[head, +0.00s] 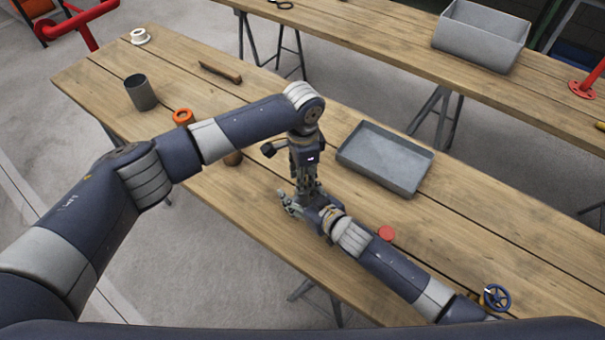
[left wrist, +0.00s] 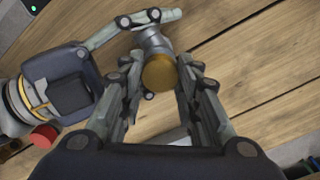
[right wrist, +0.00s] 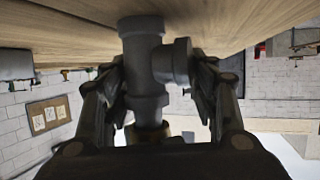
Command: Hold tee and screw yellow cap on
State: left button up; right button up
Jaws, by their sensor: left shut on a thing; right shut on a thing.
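The grey tee (right wrist: 145,75) is in my right gripper (right wrist: 155,90), which is shut on its body. In the right wrist view the table is at the top, so the picture is upside down. The yellow cap (left wrist: 160,73) is between the fingers of my left gripper (left wrist: 163,68), at the upper end of the tee (left wrist: 153,42). It also shows as a brassy band in the right wrist view (right wrist: 148,130). How far it is threaded I cannot tell. In the head view my left gripper (head: 308,187) points down above my right gripper (head: 293,204); tee and cap are mostly hidden there.
A grey tray (head: 385,183) lies just behind the grippers. A red disc (head: 386,233) is beside my right arm, and a blue handwheel (head: 495,297) is at right. A grey can (head: 141,92) and an orange ring (head: 182,116) stand at left. The front middle of the table is bare.

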pick_arm(q)
jog(key=shift+f, duration=0.55)
jog(key=m, duration=1)
jog(key=o, duration=1)
jog(key=shift+c, duration=0.2)
jog(key=shift+r, duration=2.2)
